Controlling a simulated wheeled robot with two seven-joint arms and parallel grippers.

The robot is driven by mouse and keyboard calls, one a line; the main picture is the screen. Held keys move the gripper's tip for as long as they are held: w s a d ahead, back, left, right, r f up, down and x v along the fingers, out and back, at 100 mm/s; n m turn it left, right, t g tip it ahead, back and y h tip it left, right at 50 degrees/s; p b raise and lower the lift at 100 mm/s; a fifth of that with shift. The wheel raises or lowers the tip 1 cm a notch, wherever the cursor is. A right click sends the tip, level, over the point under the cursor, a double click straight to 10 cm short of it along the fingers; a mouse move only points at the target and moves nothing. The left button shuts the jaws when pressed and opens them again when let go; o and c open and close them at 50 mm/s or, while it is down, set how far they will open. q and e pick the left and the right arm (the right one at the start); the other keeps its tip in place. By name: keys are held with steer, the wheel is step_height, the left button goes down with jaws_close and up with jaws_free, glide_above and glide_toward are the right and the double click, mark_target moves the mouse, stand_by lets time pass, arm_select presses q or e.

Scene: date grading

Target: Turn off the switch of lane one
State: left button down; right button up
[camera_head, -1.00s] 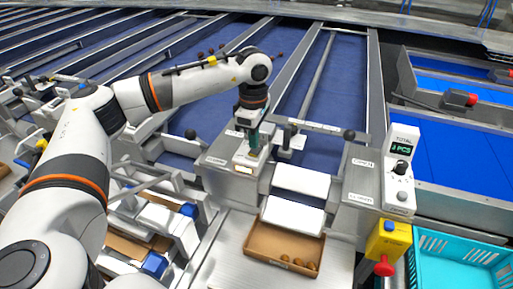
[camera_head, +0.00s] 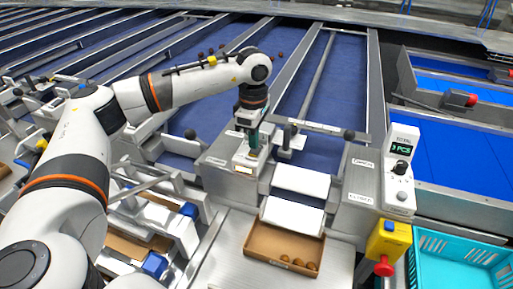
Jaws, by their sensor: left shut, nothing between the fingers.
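My left gripper (camera_head: 251,147) points down over the light grey control box (camera_head: 246,168) left of the white chute flaps. It is shut and empty, with its tips at the top of the box. The switch there is hidden behind the fingers, and I cannot tell whether they touch it. A second control box (camera_head: 401,167) on the right has a green-lit counter reading "3 PCS" and a black knob (camera_head: 399,168). My right gripper is not in view.
A cardboard box (camera_head: 254,241) with several brown dates sits below the white flaps (camera_head: 301,181). A yellow box with a red button (camera_head: 384,266) and a teal crate (camera_head: 423,262) stand at the right. Blue conveyor lanes (camera_head: 345,75) run behind.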

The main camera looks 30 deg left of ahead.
mark_target(254, 152)
arm_select(q)
steer(key=shift+f, duration=0.25)
stand_by(0.5)
steer(key=shift+f+b, duration=0.75)
steer(key=shift+b, duration=0.05)
steer(key=shift+r, duration=0.15)
steer(key=shift+r+p, duration=2.25)
steer(key=shift+r, duration=1.2)
steer(key=shift+f, duration=0.1)
